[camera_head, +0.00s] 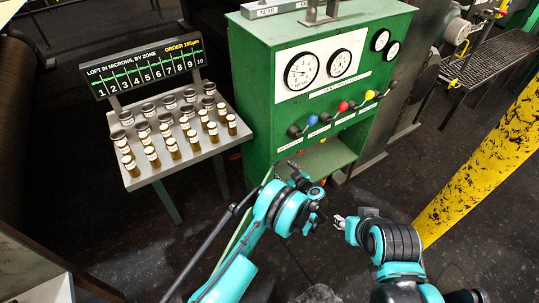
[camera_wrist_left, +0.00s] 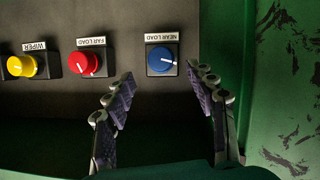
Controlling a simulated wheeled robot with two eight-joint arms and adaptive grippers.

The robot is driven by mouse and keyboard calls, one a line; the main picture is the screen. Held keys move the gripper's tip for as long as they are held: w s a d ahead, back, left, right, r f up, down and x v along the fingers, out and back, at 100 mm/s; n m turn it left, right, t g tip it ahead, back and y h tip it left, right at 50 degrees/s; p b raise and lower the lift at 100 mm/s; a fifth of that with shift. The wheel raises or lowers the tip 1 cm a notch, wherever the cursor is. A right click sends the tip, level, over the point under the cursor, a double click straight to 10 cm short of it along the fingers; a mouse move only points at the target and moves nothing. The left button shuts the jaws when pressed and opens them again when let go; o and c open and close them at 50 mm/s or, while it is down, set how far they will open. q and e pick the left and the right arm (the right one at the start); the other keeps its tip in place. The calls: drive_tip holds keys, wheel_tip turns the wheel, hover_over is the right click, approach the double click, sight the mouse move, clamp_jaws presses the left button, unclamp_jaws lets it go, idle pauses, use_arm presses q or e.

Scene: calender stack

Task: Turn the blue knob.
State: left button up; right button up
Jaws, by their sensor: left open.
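The blue knob (camera_wrist_left: 161,60) is a round knob on a square dark base, under a white label, in the left wrist view. My left gripper (camera_wrist_left: 161,75) is open, with one finger on each side of the knob and visible gaps between. No contact shows.
A red knob (camera_wrist_left: 83,64) and a yellow knob (camera_wrist_left: 22,66) sit left of the blue one. Levers with coloured balls, one blue (camera_head: 312,120), stand above the shelf. A rack of jars (camera_head: 172,135) is left; a yellow post (camera_head: 485,160) is right.

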sight(276, 164)
use_arm(q)
drive_tip(key=b+x, duration=0.2)
drive_tip(key=x, duration=0.5)
drive_tip(key=shift+w+a+f+b, duration=0.1)
drive_tip(key=shift+w+a+b, duration=0.1)
drive_tip(key=shift+w+b, duration=0.1)
drive_tip(key=c, duration=1.2)
drive_tip(key=shift+o, duration=0.2)
